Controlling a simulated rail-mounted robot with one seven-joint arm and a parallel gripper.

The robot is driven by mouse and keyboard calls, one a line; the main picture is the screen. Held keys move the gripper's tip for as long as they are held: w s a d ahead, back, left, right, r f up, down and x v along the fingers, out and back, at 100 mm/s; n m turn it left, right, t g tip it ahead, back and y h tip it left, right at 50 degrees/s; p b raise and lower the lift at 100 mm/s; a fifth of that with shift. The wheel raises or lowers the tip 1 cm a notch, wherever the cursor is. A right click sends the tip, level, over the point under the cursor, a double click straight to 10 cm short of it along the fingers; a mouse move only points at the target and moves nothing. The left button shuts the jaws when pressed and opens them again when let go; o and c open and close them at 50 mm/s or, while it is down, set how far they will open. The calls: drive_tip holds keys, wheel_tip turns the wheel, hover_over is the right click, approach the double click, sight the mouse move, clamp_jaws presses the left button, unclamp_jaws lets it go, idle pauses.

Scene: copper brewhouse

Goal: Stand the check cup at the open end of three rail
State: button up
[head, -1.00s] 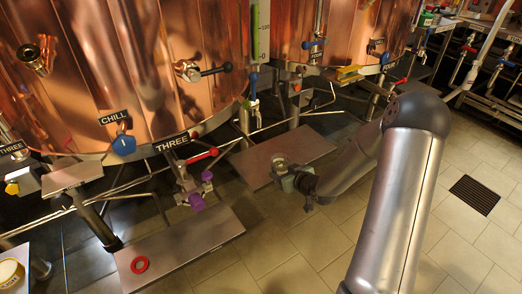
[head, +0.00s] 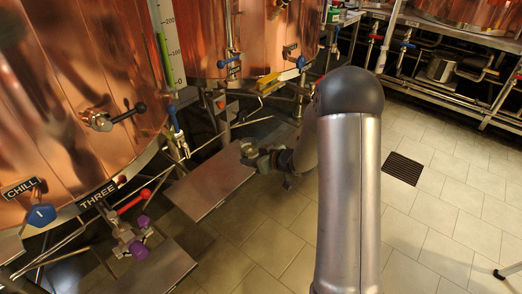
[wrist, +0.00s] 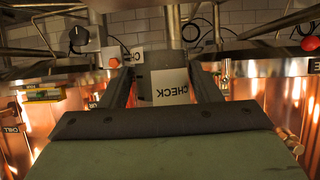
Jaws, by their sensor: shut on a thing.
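In the wrist view my gripper (wrist: 165,92) is shut on the check cup (wrist: 170,88), a grey cup with a white label reading CHECK, which appears upside down. In the head view my gripper (head: 256,155) is small, with the cup (head: 247,149) at its tip, held near the far right edge of a steel shelf. The rail marked THREE (head: 101,192) is at the lower left, with a red-handled valve (head: 133,202) and purple knobs (head: 139,250). Which end of it is open cannot be told.
A steel shelf (head: 205,190) lies below and left of my gripper. Another shelf (head: 165,272) is under the purple knobs. Copper vessels (head: 60,90) with valves and pipes stand behind. The tiled floor (head: 430,220) at right is largely clear, with a dark drain grate (head: 402,169).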

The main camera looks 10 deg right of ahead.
sight(251, 145)
drive_tip(key=shift+w+d+r, duration=0.1)
drive_tip(key=shift+w+d, duration=0.35)
drive_tip(key=shift+w, duration=0.4)
drive_tip(key=w+f+b, duration=0.1)
drive_tip(key=w+f, duration=0.2)
drive_tip(key=w, duration=0.1)
drive_tip(key=w+f+b, duration=0.1)
drive_tip(key=w+f, duration=0.2)
drive_tip(key=w, duration=0.1)
drive_tip(key=w+f+b, duration=0.2)
drive_tip(key=w, duration=0.2)
drive_tip(key=shift+d+f, duration=0.35)
drive_tip(key=shift+f, duration=0.05)
drive_tip(key=shift+w+f, duration=0.25)
drive_tip(key=shift+f, duration=0.05)
drive_tip(key=shift+f+b, duration=0.45)
drive_tip(key=shift+f, duration=0.95)
drive_tip(key=shift+f, duration=0.1)
drive_tip(key=shift+f, duration=0.1)
drive_tip(key=o, duration=1.3)
